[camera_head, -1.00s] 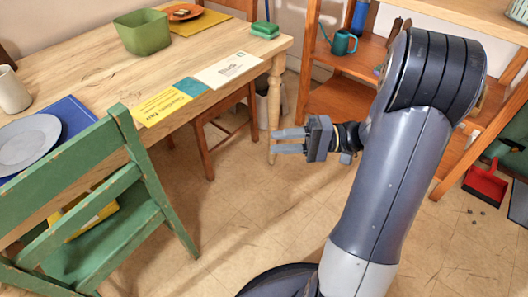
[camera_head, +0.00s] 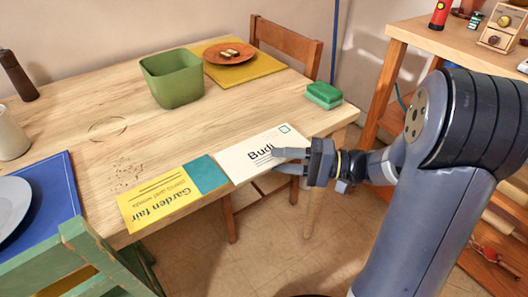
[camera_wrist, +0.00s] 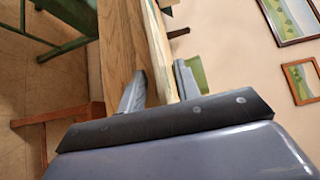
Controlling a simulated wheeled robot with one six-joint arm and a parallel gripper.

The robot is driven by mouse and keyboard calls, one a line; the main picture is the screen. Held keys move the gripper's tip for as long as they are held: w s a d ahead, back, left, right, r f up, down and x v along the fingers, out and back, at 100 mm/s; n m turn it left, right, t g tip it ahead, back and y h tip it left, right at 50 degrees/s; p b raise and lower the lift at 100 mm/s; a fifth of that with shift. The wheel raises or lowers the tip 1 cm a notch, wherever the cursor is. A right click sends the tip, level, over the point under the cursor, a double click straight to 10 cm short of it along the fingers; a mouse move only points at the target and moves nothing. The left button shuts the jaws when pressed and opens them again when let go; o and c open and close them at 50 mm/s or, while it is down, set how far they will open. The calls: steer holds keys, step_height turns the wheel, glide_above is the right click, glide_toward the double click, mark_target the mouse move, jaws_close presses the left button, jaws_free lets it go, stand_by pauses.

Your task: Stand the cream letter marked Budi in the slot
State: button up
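The cream letter marked Budi (camera_head: 244,161) lies flat on the wooden table, at its front edge, with its right end beside my gripper. My gripper (camera_head: 283,160) is level with the letter's right end, and its upper finger covers part of the letter in the head view. In the wrist view my gripper (camera_wrist: 160,88) has its fingers apart, one on each side of a thin pale edge. I cannot tell whether that is the letter, the tabletop or both, or whether the fingers touch it. No letter slot can be made out.
A yellow Garden fair leaflet (camera_head: 160,200) adjoins the letter's left end. A green bin (camera_head: 172,80), an orange plate (camera_head: 222,58) and a green sponge (camera_head: 324,94) stand farther back. A green chair (camera_head: 90,250) is at front left. Shelves (camera_head: 400,50) are at right.

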steer(key=shift+a, duration=0.1)
jaws_close()
stand_by(0.3)
steer(key=shift+r, duration=0.15)
